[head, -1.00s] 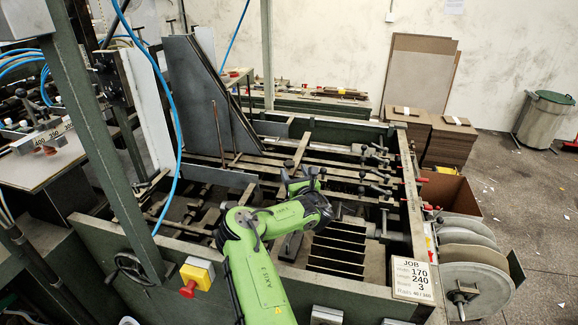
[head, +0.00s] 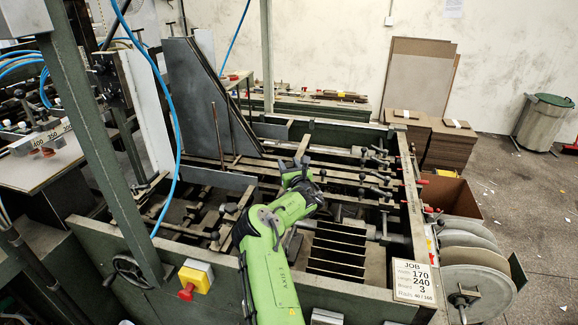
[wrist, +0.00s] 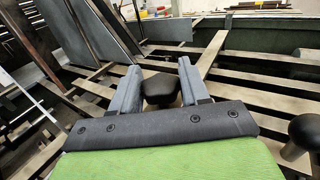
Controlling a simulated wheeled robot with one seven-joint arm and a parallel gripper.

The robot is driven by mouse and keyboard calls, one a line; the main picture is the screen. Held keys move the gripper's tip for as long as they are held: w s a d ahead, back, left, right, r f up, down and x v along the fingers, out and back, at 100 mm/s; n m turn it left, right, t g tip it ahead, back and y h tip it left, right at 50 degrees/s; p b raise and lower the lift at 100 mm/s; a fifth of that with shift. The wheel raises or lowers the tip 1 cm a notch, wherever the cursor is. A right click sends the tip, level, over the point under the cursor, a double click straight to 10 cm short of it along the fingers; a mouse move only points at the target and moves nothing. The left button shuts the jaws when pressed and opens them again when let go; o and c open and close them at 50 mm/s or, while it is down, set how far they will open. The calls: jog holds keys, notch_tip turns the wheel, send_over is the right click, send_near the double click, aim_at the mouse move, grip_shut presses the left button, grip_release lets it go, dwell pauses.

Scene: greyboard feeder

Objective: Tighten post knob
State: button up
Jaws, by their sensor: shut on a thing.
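A black post knob (wrist: 161,89) shows in the wrist view between the two grey fingers of my gripper (wrist: 160,82). The fingers are shut on it from both sides. In the head view my gripper (head: 297,166) is over the rails in the middle of the machine, and my arm hides the knob there. A second black knob (wrist: 304,131) on a pale post stands at the right edge of the wrist view, apart from my gripper.
Rails and bars (head: 330,172) run across the machine bed around my gripper. A tall dark plate (head: 195,100) stands to the left. Upright divider plates (head: 338,250) stand in front at the right. A job card (head: 413,283) is on the front right corner.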

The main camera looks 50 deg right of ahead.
jog(key=shift+f+m+g+h+b, duration=0.15)
jog(key=shift+m+g+h+b, duration=0.15)
jog(key=shift+b, duration=0.35)
jog(key=shift+c, duration=0.2)
jog(key=m+g+h+b, duration=0.1)
jog(key=g+h+b, duration=0.1)
jog(key=shift+f+m+b, duration=0.1)
jog(key=shift+m+b, duration=0.3)
jog(key=shift+m+g+h+b, duration=0.75)
jog(key=shift+m+g+h, duration=0.25)
jog(key=shift+g, duration=0.2)
jog(key=shift+m+g+h, duration=0.7)
jog(key=shift+m+g, duration=0.1)
jog(key=shift+g, duration=0.6)
jog(key=o, duration=1)
jog(key=shift+r, duration=0.2)
jog(key=shift+c, duration=0.2)
